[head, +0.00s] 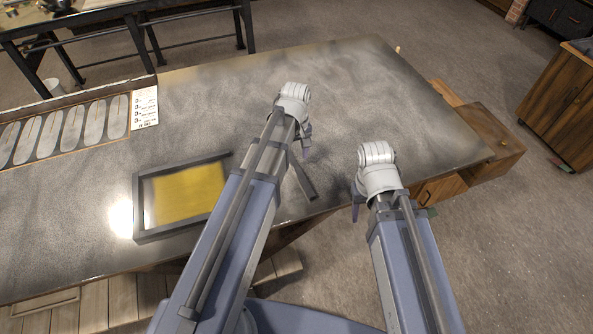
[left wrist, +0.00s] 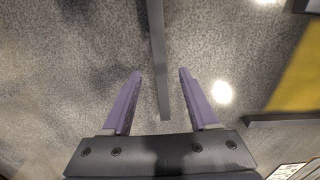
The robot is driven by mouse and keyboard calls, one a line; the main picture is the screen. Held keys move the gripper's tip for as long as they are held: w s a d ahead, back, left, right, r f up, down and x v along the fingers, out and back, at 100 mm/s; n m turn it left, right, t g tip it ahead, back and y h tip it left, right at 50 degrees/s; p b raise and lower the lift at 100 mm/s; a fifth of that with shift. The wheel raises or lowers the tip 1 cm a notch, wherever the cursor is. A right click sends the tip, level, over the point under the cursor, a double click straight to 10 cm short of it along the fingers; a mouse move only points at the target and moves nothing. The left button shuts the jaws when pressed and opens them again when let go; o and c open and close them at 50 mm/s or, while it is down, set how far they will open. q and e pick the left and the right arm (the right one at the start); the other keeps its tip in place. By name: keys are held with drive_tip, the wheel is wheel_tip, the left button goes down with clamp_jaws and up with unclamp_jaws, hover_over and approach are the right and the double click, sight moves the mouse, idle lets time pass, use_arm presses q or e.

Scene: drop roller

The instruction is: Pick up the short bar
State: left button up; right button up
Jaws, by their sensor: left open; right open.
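The short bar is a thin dark grey bar (head: 304,182) on the grey tabletop (head: 350,100), close to its front edge. In the left wrist view the bar (left wrist: 157,35) runs down from the top edge, and its lower end lies between my fingers as seen from above. My left gripper (head: 304,146) is open and empty over the table at the far end of the bar; its purple fingers (left wrist: 160,75) lie either side of the bar in the wrist view. I cannot tell its height above the bar. My right gripper (head: 357,206) is open and empty, right of the bar near the table's front edge.
A dark-framed tray (head: 138,190) with a yellow floor lies left of my left arm. A rack with several oval slots (head: 72,128) and a printed card (head: 145,106) are at the far left. The tabletop beyond my grippers is clear. A wooden cabinet (head: 475,140) adjoins the table's right end.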

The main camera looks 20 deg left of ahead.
sight(297, 167)
use_arm(q)
drive_tip(key=f+b, duration=0.3)
drive_tip(key=f, duration=0.1)
drive_tip(key=shift+s+d+f, duration=0.1)
drive_tip(key=shift+s+d, duration=0.05)
drive_tip(key=shift+s, duration=0.1)
clamp_jaws()
idle(1.2)
